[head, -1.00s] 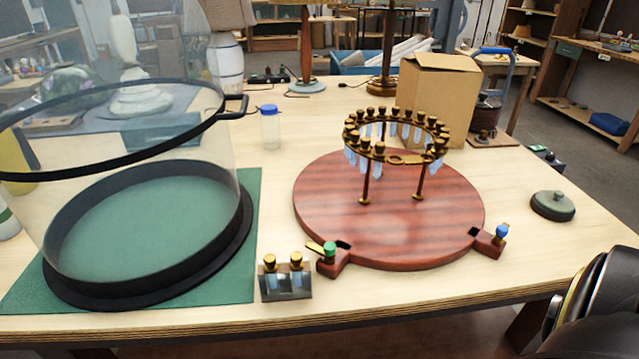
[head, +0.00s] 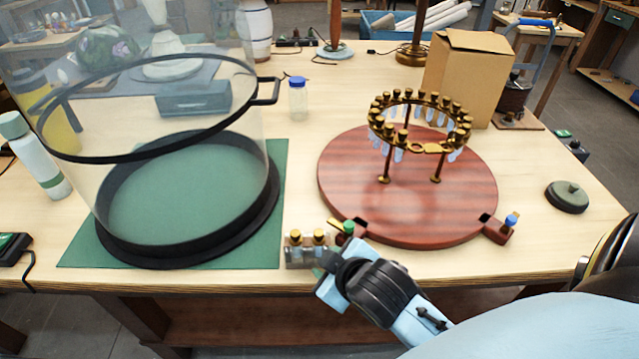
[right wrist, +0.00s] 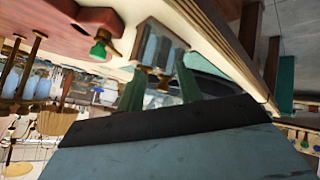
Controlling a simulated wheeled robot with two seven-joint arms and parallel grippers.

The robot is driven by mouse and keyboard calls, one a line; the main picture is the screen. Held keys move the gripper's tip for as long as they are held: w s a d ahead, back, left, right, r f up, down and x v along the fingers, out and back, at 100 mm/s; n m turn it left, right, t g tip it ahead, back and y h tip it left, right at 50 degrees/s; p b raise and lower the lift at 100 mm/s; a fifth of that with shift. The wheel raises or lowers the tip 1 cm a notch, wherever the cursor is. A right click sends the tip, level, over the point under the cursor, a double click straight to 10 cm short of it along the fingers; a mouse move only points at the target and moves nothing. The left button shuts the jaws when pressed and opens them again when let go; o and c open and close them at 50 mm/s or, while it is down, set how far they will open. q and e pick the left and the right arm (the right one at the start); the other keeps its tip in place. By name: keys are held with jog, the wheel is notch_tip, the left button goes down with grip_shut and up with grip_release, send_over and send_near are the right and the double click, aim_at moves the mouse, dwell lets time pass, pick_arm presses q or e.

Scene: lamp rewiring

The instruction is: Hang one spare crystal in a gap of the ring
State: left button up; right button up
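The brass ring (head: 428,148) stands on two posts above a round red-brown wooden base (head: 345,185). Clear crystals with brass caps hang around it; I cannot clearly tell where its gaps are. Two spare crystals with brass caps (head: 295,236) (head: 320,235) stand in a small holder (head: 297,256) at the table's front edge. My right gripper (head: 328,262) is close to the holder, partly covering its right side. In the right wrist view its two green fingers (right wrist: 160,88) are apart, with the holder (right wrist: 160,45) beyond them. My left gripper is out of view.
A clear glass cover (head: 190,165) with a black rim stands on a green mat (head: 278,190) at left. Green (head: 349,227) and blue (head: 512,219) knobs sit on the base's front tabs. A cardboard box (head: 465,80) is behind the ring. A round lidded weight (head: 567,197) lies at right.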

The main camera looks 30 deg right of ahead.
jog(key=w+a+r+n+t+y, duration=0.35)
jog(key=w+r+n+t, duration=0.2)
jog(key=r, duration=0.55)
jog(key=w+a+r+n+t+y, duration=0.3)
jog(key=w+a+r+n+t, duration=0.15)
jog(key=r+n, duration=0.4)
jog(key=s+a+r+n+g+y, duration=0.35)
jog(key=a+n+g+y, duration=0.35)
jog(key=n, duration=0.6)
jog(key=s+a+r+n+g+y, duration=0.2)
jog(key=a+r+n+g+y, duration=0.25)
jog(key=n+y, duration=0.55)
jog(key=n+g+h, duration=0.8)
jog(key=n+h, duration=1.1)
jog(key=h, duration=0.4)
send_near(320, 231)
jog(key=shift+y, duration=0.25)
notch_tip(320, 231, down, 10)
jog(key=shift+d+r+p, duration=0.1)
jog(key=shift+d+p, duration=0.05)
jog(key=shift+p, duration=0.2)
